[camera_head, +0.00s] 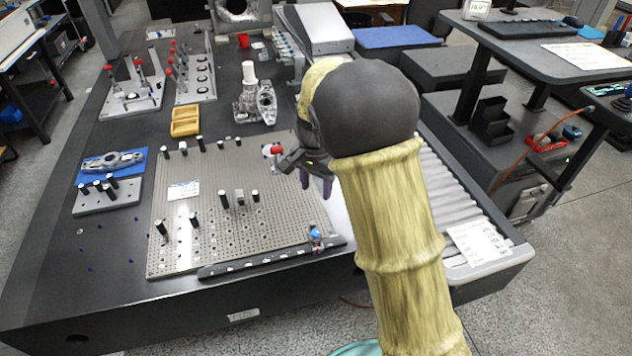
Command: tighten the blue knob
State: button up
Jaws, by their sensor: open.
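The blue knob (315,233) is small and sits at the right end of the dark rail along the front edge of the grey perforated plate. My gripper (316,184) hangs above the right side of the plate, behind and above the knob in the picture and apart from it. Its two purple fingers point down, are open and have nothing visible between them. My arm covers part of the plate's right edge. The knob itself is not covered, but its fine shape is too small to make out.
Several black posts stand on the perforated plate (210,245). A yellow tray (186,121) and a metal casting (255,100) lie behind it. A ribbed roller strip (455,190) runs along the right. A small red-and-white part (271,150) shows beside my gripper. Space around the knob looks clear.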

jog(key=shift+r, duration=0.3)
jog(key=s+d+n+t, duration=0.2)
jog(key=s+d+n, duration=0.4)
jog(key=s+d, duration=0.9)
jog(key=s, duration=0.3)
jog(key=shift+s+t, duration=0.3)
jog(key=shift+c, duration=0.9)
jog(key=shift+w, duration=0.15)
